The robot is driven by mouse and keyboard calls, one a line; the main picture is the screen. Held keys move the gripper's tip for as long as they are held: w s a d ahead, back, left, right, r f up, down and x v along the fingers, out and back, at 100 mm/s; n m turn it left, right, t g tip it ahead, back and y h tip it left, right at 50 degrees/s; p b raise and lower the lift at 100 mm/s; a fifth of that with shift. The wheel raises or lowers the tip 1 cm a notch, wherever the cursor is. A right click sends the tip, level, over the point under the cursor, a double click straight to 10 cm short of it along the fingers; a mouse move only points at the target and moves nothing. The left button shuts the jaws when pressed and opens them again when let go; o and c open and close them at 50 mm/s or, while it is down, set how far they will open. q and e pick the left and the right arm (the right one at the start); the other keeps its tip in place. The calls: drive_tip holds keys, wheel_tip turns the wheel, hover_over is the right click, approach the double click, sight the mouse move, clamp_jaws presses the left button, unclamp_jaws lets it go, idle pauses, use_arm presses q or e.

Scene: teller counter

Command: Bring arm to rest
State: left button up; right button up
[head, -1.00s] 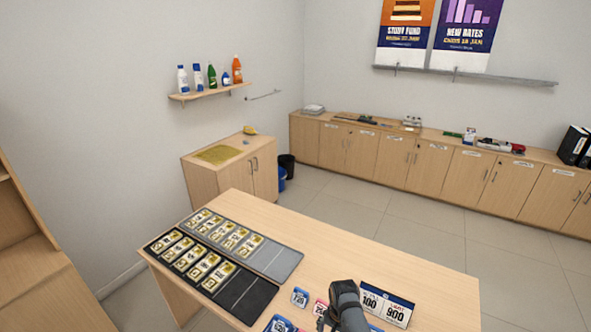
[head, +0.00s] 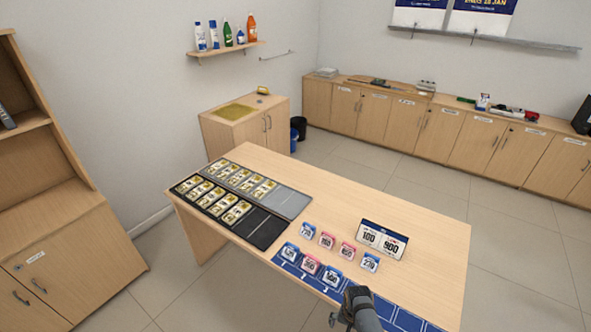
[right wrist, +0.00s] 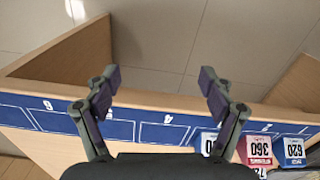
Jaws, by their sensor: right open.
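My right gripper (head: 342,314) is at the bottom of the head view, by the near edge of the counter. In the right wrist view its two fingers (right wrist: 156,80) stand wide apart with nothing between them. Below them lies the counter's edge with a blue numbered mat (right wrist: 60,121). My left gripper is not in view.
Several blue and pink number cards (head: 326,240) stand on the table (head: 430,225) near the mat (head: 405,320). A white-and-blue sign (head: 382,240) is behind them. Grey (head: 290,203) and black (head: 262,229) trays with gold-coloured pieces lie left. The table's right part is clear.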

drive_tip(key=s+d+f+n+b, duration=0.1)
drive_tip(key=s+d+f+b, duration=0.1)
drive_tip(key=s+f, duration=0.65)
drive_tip(key=s+d+f+n+b, duration=0.2)
drive_tip(key=s+d+f+b, duration=0.1)
drive_tip(key=s+f, duration=0.5)
use_arm(q)
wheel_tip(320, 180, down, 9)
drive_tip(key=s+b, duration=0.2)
drive_tip(key=b, duration=0.1)
use_arm(e)
drive_tip(key=s+d+f+n, duration=0.1)
drive_tip(key=s+d+f, duration=0.2)
drive_tip(key=s, duration=0.6)
drive_tip(key=s+d+f+n+t, duration=0.1)
drive_tip(key=s+d+f, duration=0.2)
drive_tip(key=s+f, duration=0.4)
drive_tip(key=s, duration=0.2)
drive_tip(key=shift+s+f+n+h, duration=0.3)
drive_tip(key=shift+s+f+h, duration=0.05)
drive_tip(key=shift+s+h, duration=0.05)
